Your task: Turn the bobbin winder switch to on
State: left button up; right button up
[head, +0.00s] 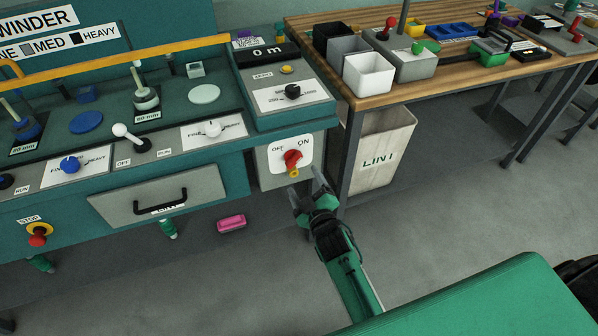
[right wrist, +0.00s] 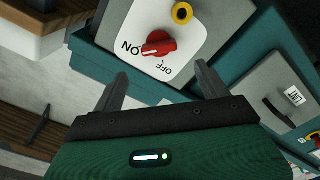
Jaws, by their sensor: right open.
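The bobbin winder switch is a red rotary knob (head: 292,157) on a white plate (head: 275,160) marked OFF on the left and ON on the right, on the front of the teal winder bench. A yellow round part sits below the knob. My right gripper (head: 308,188) is open and empty, just below and right of the plate, apart from the knob. It also shows in the right wrist view (right wrist: 161,82). My left gripper is out of view.
A wooden table (head: 300,28) with boxes stands to the right, its leg close to my right gripper. A LINT bin (head: 385,150) is beneath it. A grey drawer (head: 160,195) with a black handle is left of the switch.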

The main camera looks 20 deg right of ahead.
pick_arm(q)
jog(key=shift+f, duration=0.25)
pick_arm(e)
jog(key=s, duration=0.6)
jog(key=shift+d, duration=0.1)
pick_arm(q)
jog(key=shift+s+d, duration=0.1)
